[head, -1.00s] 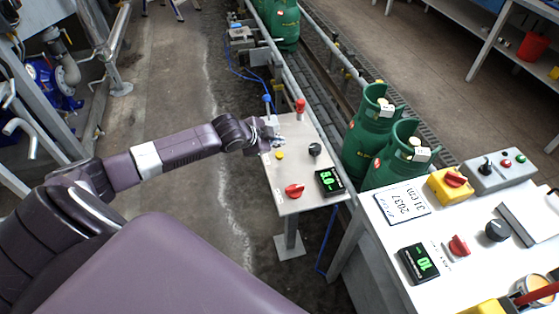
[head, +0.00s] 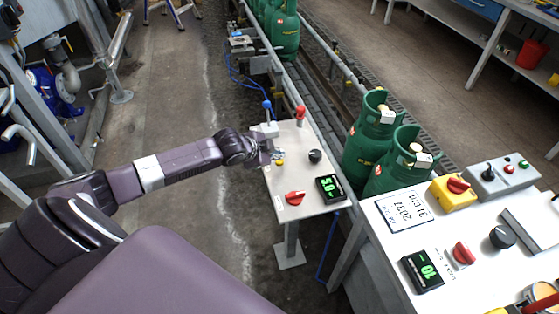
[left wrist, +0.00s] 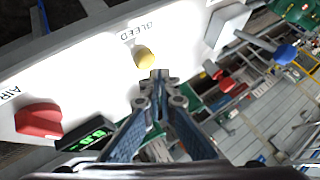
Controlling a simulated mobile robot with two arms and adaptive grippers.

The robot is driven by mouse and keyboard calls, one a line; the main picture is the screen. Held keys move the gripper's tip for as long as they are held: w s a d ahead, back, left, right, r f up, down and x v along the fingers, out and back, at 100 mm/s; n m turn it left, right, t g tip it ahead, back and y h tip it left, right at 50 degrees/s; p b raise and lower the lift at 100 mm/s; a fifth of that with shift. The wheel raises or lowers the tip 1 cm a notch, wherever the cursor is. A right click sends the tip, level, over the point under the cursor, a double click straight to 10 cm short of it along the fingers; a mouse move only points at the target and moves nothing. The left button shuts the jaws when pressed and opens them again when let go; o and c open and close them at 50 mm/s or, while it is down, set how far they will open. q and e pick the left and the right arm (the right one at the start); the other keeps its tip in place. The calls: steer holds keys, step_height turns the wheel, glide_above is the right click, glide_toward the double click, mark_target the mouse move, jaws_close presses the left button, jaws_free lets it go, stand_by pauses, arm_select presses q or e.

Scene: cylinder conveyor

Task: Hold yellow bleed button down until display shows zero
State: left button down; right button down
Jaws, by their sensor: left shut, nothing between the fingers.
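The yellow bleed button (head: 279,161) sits on a pale panel (head: 305,150), and it also shows in the left wrist view (left wrist: 144,57) below the word BLEED. My left gripper (head: 272,153) is shut and empty beside the button; in the left wrist view its fingertips (left wrist: 161,75) are just off the button's lower right. I cannot tell whether they touch it. The black display (head: 330,188) on the panel's near right corner shows green digits that look like 5.0; it also shows in the left wrist view (left wrist: 85,134). My right gripper is not in view.
The panel also bears a red knob (head: 294,198), a black knob (head: 315,156) and a grey block (head: 266,130) with a blue handle. Green cylinders (head: 370,143) stand close to its right. A white console (head: 385,240) with another display (head: 422,271) is at the lower right.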

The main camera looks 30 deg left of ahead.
mark_target(278, 162)
arm_select(q)
steer(key=shift+f, duration=0.15)
stand_by(0.6)
steer(key=shift+f, duration=0.25)
steer(key=shift+f, duration=0.6)
stand_by(2.0)
steer(key=shift+r, duration=0.1)
stand_by(1.3)
steer(key=shift+r+p, duration=0.9)
step_height(278, 162, up, 5)
steer(key=p, duration=0.5)
steer(key=shift+r, duration=0.1)
